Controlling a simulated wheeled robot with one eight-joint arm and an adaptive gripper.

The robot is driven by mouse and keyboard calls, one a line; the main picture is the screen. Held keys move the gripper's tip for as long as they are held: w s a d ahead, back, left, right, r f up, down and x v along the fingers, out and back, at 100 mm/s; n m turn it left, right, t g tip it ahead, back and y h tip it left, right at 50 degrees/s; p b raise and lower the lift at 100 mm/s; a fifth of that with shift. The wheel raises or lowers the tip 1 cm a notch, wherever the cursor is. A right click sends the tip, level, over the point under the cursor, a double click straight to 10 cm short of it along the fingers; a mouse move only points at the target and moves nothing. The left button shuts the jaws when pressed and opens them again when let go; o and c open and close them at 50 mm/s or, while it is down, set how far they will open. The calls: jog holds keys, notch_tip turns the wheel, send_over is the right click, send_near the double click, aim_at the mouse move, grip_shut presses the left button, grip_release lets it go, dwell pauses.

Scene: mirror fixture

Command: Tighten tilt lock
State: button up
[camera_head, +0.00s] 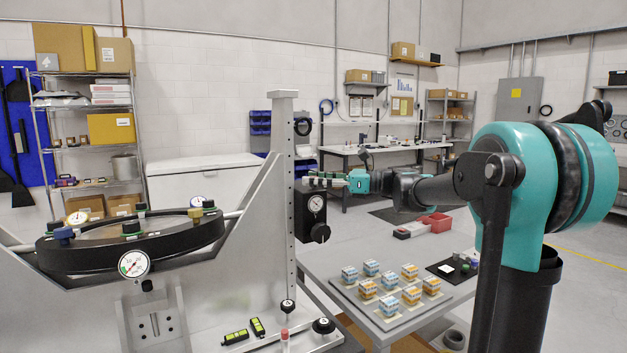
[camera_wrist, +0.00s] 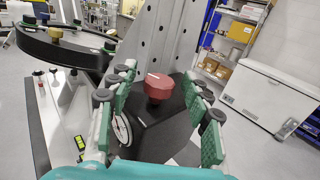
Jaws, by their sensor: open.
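A red knob (camera_wrist: 158,86) sits on top of a black block (camera_wrist: 150,133) in the wrist view; I cannot tell for sure that it is the tilt lock. The same block (camera_head: 306,222), with a round dial (camera_head: 316,204) and a black side knob (camera_head: 320,233), stands beside the upright post in the head view. My gripper (camera_head: 328,180) is over the block there and hides the red knob. In the wrist view my gripper (camera_wrist: 160,100) is open, with green-padded fingers on both sides of the red knob and gaps visible.
A black ring fixture (camera_head: 130,245) with knobs and dials stands at left, joined to a tall grey upright (camera_head: 281,150). Black knobs (camera_head: 323,326) and small levels (camera_head: 257,327) lie low on its base. A side table (camera_head: 347,300) holds several small blocks at right.

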jog(key=shift+a, duration=0.3)
grip_shut()
